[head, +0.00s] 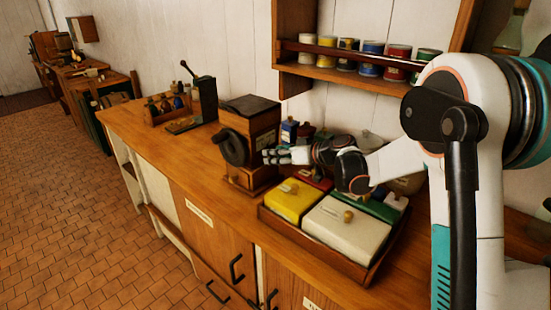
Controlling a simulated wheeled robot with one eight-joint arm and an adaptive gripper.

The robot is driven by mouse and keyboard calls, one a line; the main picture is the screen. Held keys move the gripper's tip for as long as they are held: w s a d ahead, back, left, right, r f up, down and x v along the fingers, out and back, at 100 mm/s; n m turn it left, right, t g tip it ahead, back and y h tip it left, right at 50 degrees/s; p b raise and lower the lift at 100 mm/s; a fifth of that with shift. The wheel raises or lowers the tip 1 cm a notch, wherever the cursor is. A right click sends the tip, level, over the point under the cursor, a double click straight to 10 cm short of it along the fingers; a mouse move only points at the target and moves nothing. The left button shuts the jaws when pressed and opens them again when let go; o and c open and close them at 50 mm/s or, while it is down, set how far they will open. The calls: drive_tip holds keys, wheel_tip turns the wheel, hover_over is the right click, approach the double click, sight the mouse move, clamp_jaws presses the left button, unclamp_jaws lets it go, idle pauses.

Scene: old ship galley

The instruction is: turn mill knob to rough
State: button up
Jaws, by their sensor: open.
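The mill (251,120) is a wooden box with a dark top, standing on the counter in the middle of the head view. A large round black part (234,148) sits on its front-left face. I cannot tell whether this is the knob, and no setting mark is readable. My gripper (270,156) is at the mill's right side, with its fingers pointing left toward the box. It is open, with nothing seen between the fingers. I cannot tell whether the fingertips touch the mill. The gripper and wrist hide part of what stands behind them.
A wooden tray (262,217) with yellow, cream, green and red lidded boxes stands below my arm. Small jars (289,131) stand just behind the gripper. A shelf (355,77) of coloured tins hangs above. A black lever device (203,98) stands left of the mill. The front-left counter (160,148) is clear.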

drive_tip(key=shift+w+a+f, duration=0.15)
drive_tip(key=shift+w+a, duration=0.05)
drive_tip(key=shift+a, duration=0.1)
drive_tip(key=shift+c, duration=0.2)
drive_tip(key=c, duration=1)
drive_tip(key=shift+w+d+m+g+y, duration=0.1)
drive_tip(key=shift+m+g+y, duration=0.35)
drive_tip(key=shift+m, duration=0.5)
drive_tip(key=shift+m+g+y, duration=0.25)
drive_tip(key=shift+m+y, duration=0.4)
drive_tip(key=shift+m, duration=0.3)
